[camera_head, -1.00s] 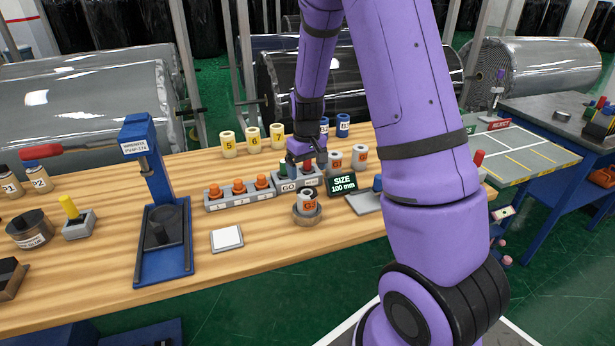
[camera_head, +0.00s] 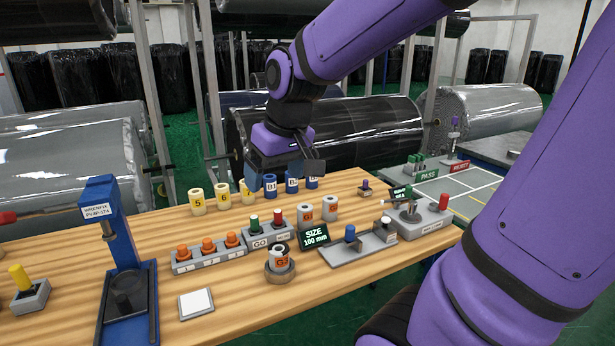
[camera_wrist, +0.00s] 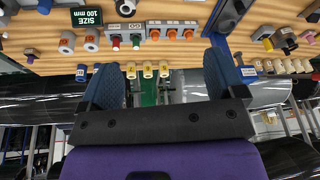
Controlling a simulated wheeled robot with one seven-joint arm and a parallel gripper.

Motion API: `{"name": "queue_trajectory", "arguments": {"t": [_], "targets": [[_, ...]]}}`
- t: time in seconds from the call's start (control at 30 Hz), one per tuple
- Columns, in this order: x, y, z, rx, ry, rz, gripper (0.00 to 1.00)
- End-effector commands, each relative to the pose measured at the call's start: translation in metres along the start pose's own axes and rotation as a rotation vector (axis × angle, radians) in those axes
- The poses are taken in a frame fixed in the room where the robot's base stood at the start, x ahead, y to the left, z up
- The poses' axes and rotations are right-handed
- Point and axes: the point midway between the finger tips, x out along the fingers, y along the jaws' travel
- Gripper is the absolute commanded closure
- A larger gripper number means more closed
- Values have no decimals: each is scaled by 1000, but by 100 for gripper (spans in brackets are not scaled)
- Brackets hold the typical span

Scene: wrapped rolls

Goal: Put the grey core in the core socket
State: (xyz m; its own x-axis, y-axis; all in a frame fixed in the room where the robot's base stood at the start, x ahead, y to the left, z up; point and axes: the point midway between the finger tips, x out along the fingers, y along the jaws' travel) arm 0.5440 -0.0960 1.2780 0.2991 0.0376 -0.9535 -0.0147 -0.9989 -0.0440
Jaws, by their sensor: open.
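My gripper (camera_head: 290,170) is raised above the table's back edge, near the blue and yellow cores. In the wrist view, its fingers (camera_wrist: 162,65) are wide apart with nothing between them.
Yellow cores (camera_head: 222,196) and blue cores (camera_head: 292,184) line the back edge. The GO button box (camera_head: 268,237), orange-knob box (camera_head: 209,252) and SIZE display (camera_head: 314,237) surround the holder. A blue press (camera_head: 125,260) stands left; a grey tray (camera_head: 360,247) lies right.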

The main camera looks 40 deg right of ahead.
Motion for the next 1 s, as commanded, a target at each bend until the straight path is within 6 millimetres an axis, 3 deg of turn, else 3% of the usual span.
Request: {"name": "queue_trajectory", "arguments": {"t": [0.2, 0.43, 0.6, 1.0], "targets": [[-43, -17, 48, -20, 85, 11, 11], [-65, -26, 87, -28, 143, 27, 11], [-69, -28, 98, -28, 157, 33, 11], [-70, -28, 98, -28, 158, 33, 11]]}}
